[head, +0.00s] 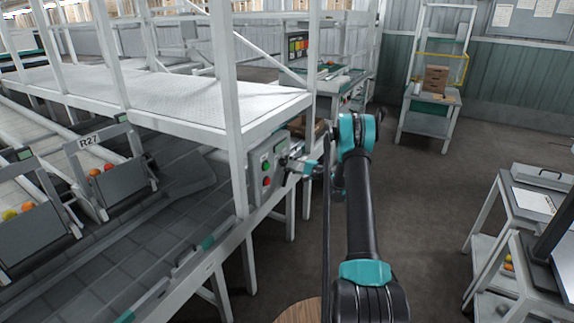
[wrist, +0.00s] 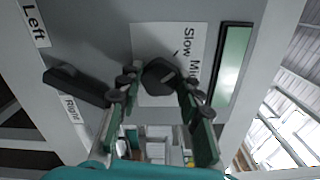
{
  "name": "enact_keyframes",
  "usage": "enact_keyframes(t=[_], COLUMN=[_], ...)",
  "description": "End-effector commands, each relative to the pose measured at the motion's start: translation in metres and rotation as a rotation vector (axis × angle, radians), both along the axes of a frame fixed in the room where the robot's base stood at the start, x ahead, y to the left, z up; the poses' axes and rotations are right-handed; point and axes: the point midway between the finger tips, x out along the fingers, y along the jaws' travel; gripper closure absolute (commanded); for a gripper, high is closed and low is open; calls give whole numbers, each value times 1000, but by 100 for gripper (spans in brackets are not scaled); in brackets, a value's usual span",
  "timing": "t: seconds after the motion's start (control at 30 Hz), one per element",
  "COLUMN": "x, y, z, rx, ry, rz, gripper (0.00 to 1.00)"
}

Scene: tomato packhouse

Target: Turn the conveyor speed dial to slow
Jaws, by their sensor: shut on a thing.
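The speed dial (wrist: 158,76) is a black knob on a white label plate (wrist: 150,42) on the grey control box. In the wrist view, the words "Slow" and part of "Mi…" show beside it. My gripper (wrist: 161,82) has its two fingers on either side of the knob and is shut on it. I cannot tell clearly which mark the dial points at. In the head view, the control box (head: 256,186) hangs on the conveyor frame, with green and red buttons on its front. My gripper (head: 297,166) is at its right side, and the dial is not clear there.
A black lever switch (wrist: 75,86) between "Left" and "Right" labels sits close to the dial. A green strip (wrist: 233,68) lies on the dial's other side. A white platform post (head: 230,110) stands near the box. Floor (head: 430,190) right of my arm is clear.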

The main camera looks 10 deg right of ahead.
Motion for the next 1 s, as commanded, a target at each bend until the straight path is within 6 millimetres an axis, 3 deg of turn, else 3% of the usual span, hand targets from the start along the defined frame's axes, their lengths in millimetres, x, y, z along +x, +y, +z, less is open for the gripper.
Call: enact_keyframes(t=[0.4,1.0], x=[-1,-1], y=[0,0], z=[-1,-1], rx=[-125,-146], ry=[-169,-198], rz=[1,1], gripper=[94,94])
